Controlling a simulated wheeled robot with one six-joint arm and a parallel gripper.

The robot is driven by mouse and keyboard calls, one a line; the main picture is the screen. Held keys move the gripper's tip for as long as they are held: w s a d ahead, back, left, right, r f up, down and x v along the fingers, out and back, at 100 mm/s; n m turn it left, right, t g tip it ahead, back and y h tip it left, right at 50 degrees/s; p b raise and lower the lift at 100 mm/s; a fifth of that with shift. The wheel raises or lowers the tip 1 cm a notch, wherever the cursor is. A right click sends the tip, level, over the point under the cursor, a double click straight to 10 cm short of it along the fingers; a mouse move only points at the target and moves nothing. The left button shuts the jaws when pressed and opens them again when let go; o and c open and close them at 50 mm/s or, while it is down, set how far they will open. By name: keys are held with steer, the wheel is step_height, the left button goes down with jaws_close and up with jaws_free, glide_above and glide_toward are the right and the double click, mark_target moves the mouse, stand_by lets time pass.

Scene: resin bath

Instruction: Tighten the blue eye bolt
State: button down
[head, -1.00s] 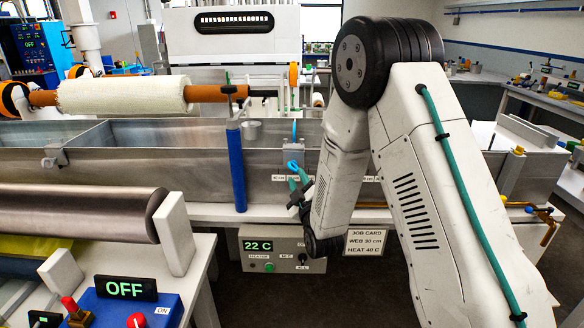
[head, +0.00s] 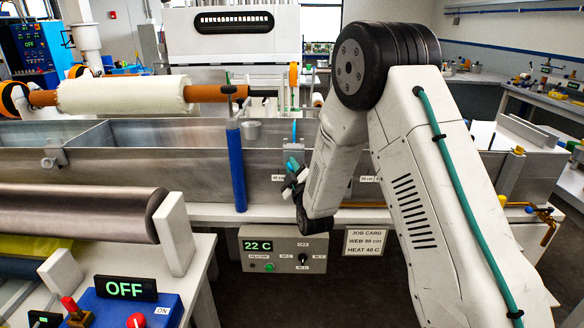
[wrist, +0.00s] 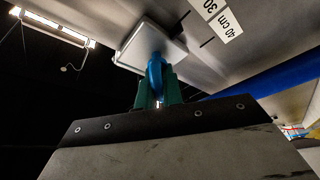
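The blue eye bolt (wrist: 156,72) stands out from a pale block (wrist: 128,55) on the metal bath wall in the wrist view. The green fingers of my gripper (wrist: 158,92) lie close on both sides of it, seemingly in contact. The thread of the bolt is hidden.
A scale label (wrist: 222,18) marked 30 and 40 cm is beside the block. A blue post (head: 236,168) stands left of my gripper. A heater box (head: 282,249) reading 22 C and a job card (head: 364,242) are below.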

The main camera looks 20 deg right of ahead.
steer(key=shift+m, duration=0.5)
steer(key=m+h, duration=0.1)
steer(key=m, duration=0.2)
steer(key=m+t+h, duration=0.1)
steer(key=m+h, duration=0.1)
steer(key=shift+m, duration=0.4)
steer(key=m+h, duration=0.1)
steer(key=m, duration=0.2)
steer(key=m+h, duration=0.2)
steer(key=m, duration=0.2)
steer(key=shift+s+d+h, duration=0.1)
steer(key=shift+d+h, duration=0.05)
steer(key=shift+h, duration=0.15)
steer(key=shift+m, duration=0.3)
steer(key=c, duration=1.5)
jaws_free()
steer(key=shift+r, duration=0.1)
steer(key=shift+c, duration=0.2)
steer(key=v, duration=0.7)
steer(key=shift+s, duration=0.35)
steer(key=shift+f, duration=0.25)
